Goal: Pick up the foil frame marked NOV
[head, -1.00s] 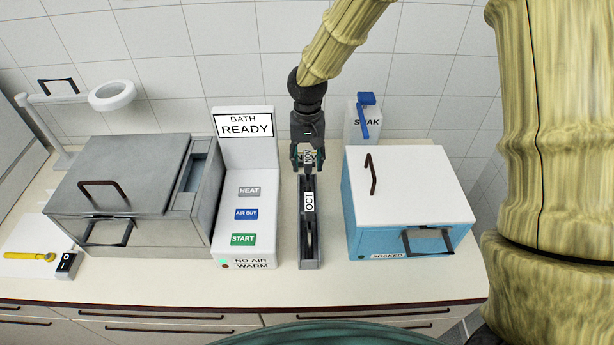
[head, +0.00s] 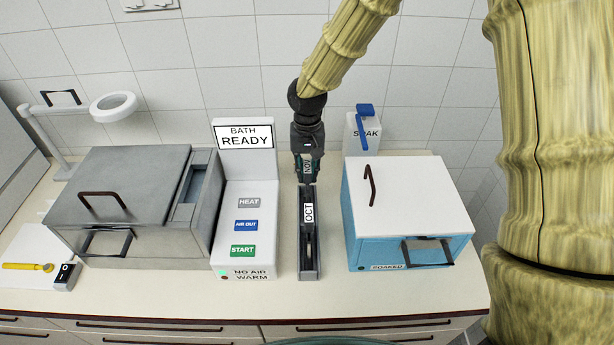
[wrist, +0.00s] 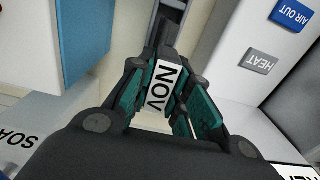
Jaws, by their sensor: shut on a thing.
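The foil frame marked NOV (wrist: 168,84) shows its white label between my gripper's teal-padded fingers in the wrist view. My gripper (head: 307,178) is shut on it at the back end of the narrow dark rack (head: 309,262). In the head view the NOV label (head: 307,166) is partly covered by the fingers. A second frame marked OCT (head: 308,212) stands in the rack just in front of my gripper. I cannot tell whether the NOV frame's lower part is still in the rack.
Left of the rack stands the white BATH READY panel (head: 247,200) with buttons, then a grey metal bath (head: 118,180). A white SOAK container (head: 355,140) stands behind. The counter strip beside the rack (head: 333,240) is clear.

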